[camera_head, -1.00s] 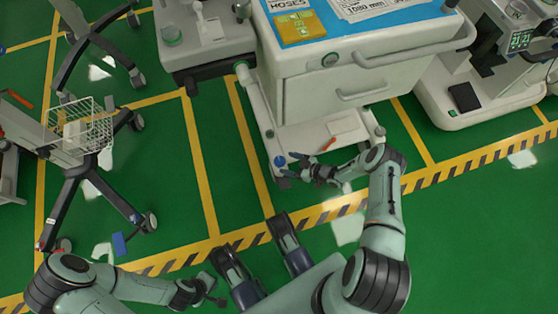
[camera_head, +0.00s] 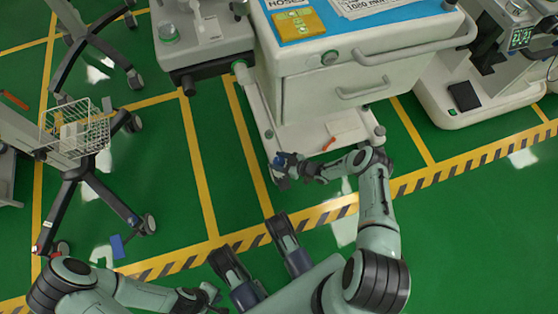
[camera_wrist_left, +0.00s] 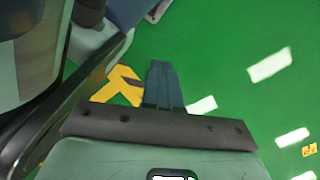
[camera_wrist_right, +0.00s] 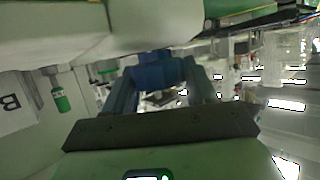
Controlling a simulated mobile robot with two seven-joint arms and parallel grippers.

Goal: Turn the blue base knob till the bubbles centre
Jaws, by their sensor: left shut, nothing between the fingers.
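The blue base knob (camera_head: 280,161) is at the front left corner of the middle cart's low base. My right gripper (camera_head: 290,168) is at it, low down. In the right wrist view the blue knob (camera_wrist_right: 155,72) lies between the tips of the two spread fingers. I cannot tell whether the fingers press on it. My left gripper (camera_head: 212,294) is away from the cart, near the bottom of the head view. In the left wrist view its fingers (camera_wrist_left: 163,85) are shut together and empty. I cannot make out the bubbles in any view.
The white drawer cart (camera_head: 370,80) stands over the base. Another machine (camera_head: 480,95) is at the right, and a wheeled stand with a wire basket (camera_head: 75,125) is at the left. The green floor with yellow lines (camera_head: 170,180) is clear between the stand and the cart.

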